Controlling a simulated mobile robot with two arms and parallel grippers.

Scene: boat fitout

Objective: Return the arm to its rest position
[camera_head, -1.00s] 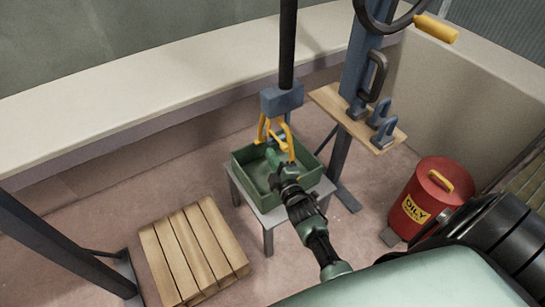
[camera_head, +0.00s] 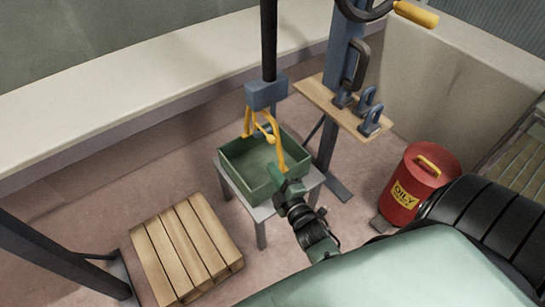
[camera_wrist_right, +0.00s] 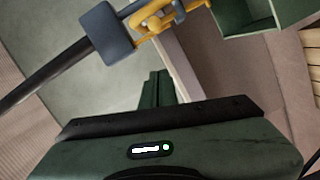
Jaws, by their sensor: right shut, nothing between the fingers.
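My right gripper (camera_head: 286,188) is shut and empty, at the front right edge of the green bin (camera_head: 232,165) in the head view. In the right wrist view its dark green fingers (camera_wrist_right: 157,88) are together with nothing between them. My left gripper is not in view. The bin stands on a small grey table (camera_head: 260,212). A blue block with yellow hooks (camera_head: 266,94) hangs from a black pole above the bin; it also shows at the top of the right wrist view (camera_wrist_right: 108,32).
A wooden pallet (camera_head: 186,250) lies on the floor at left. A red oily-waste can (camera_head: 412,185) stands at right. A wooden shelf (camera_head: 316,93) with shackles is on the blue post. A dark post (camera_head: 60,250) stands at lower left.

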